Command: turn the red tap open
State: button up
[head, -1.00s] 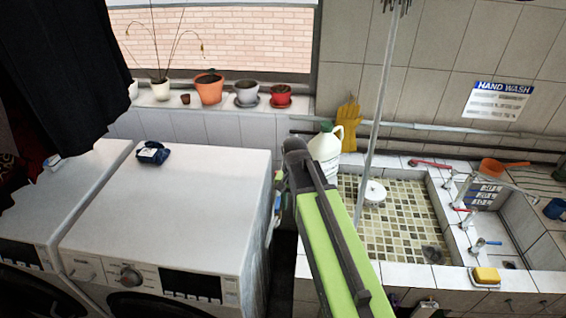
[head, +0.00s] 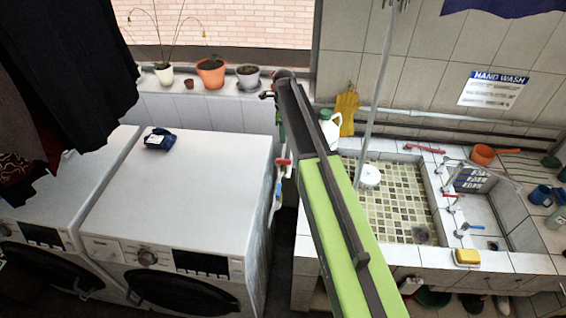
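The red tap (head: 450,197) is small in the head view, on the tiled divider between the sink's two basins. A blue-handled tap (head: 469,228) sits nearer on the same divider. My green and dark arm rises through the middle of the view, left of the sink. My gripper (head: 269,94) is at its far end, in front of the window sill, well to the left of the red tap and apart from it. The gripper is small and seen from behind, so its finger opening cannot be made out.
The tiled sink (head: 425,254) has a yellow sponge (head: 467,257) on its front rim. A vertical pipe (head: 378,90) stands at its back left. A white jug (head: 328,128) is partly behind my arm. Washing machines (head: 190,190) stand left. Plant pots (head: 211,75) line the sill.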

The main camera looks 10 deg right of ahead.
aim_at(283, 160)
notch_tip(283, 160, down, 14)
jog(key=b, duration=1.2)
jog(key=shift+f+b, duration=0.2)
jog(key=shift+b, duration=0.15)
jog(key=shift+r, duration=0.1)
jog(key=shift+c, duration=0.3)
grip_shut()
jog(key=shift+a+r, duration=0.1)
